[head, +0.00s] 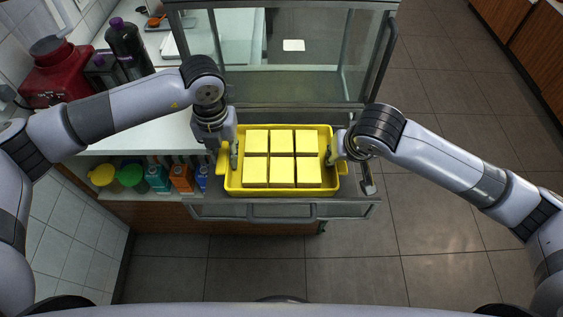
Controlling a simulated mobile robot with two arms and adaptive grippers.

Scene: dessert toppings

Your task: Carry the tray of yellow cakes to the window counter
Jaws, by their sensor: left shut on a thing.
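The yellow tray (281,190) is at the middle of the head view, level-looking, with several square yellow cakes (282,158) in two rows. My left gripper (229,158) is at the tray's left end, shut on its left side. My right gripper (337,151) is at the tray's right end, against or close beside the right handle. Its fingers are largely hidden by its own wrist, so its grip is unclear. I cannot tell whether the tray rests on the metal ledge below it or hangs just above. I cannot tell which surface is the window counter.
A glass-sided metal cabinet (290,82) stands behind the tray. A white counter (172,128) at left holds dark bottles (131,48) and a red machine (57,72). Coloured bottles and cartons (157,177) sit on a shelf below. Tiled floor at right (440,90) is clear.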

